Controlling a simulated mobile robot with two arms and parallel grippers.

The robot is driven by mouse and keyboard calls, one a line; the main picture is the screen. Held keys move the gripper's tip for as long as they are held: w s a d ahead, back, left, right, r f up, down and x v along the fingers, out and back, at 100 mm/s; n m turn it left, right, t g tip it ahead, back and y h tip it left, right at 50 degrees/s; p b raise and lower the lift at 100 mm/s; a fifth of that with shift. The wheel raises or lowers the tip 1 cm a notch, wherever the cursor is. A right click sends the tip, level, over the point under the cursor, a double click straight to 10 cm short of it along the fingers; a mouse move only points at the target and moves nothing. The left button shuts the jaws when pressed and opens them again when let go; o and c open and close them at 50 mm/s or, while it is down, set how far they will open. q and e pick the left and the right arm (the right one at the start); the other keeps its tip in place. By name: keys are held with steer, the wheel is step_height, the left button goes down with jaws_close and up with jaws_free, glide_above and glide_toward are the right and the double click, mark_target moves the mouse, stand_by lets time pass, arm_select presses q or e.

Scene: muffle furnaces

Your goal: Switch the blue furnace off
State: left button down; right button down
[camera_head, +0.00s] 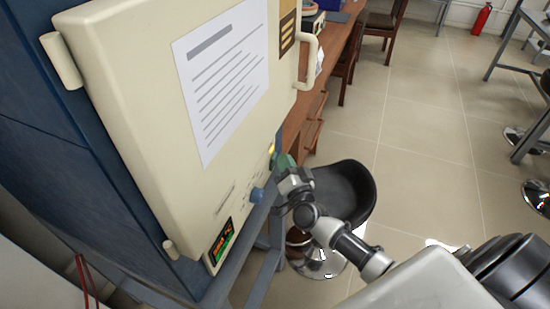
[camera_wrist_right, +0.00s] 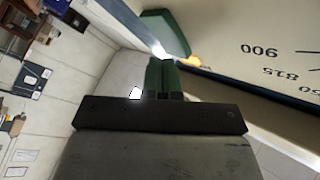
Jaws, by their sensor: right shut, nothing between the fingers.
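The blue furnace (camera_head: 150,215) stands at the left of the head view, its cream door (camera_head: 135,75) closed. Low on its front are a lit display (camera_head: 221,243) with orange and green characters, a blue knob (camera_head: 257,195) and a small glowing yellow switch (camera_head: 271,149). My right gripper (camera_head: 283,162) is shut and empty, with green fingertips close beside the yellow switch. In the right wrist view its fingers (camera_wrist_right: 163,76) are together, just beside the yellow glow (camera_wrist_right: 190,61); I cannot tell whether they touch it. A green piece (camera_wrist_right: 165,30) shows beyond them. My left gripper is out of view.
A paper sheet (camera_head: 222,75) and a handle (camera_head: 307,62) are on the door. A black stool (camera_head: 345,190) stands behind my right wrist. A wooden bench (camera_head: 312,105) runs behind the furnace. The tiled floor to the right is mostly clear.

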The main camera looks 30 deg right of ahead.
steer(key=shift+w+a, duration=0.15)
steer(key=shift+w, duration=0.05)
stand_by(0.3)
steer(key=shift+s+d+f, duration=0.1)
steer(key=shift+s+d, duration=0.4)
steer(key=shift+s, duration=0.15)
steer(key=s+d, duration=0.3)
steer(key=shift+s+d+f, duration=0.1)
steer(key=shift+s+f, duration=0.15)
steer(key=shift+s, duration=0.1)
stand_by(0.6)
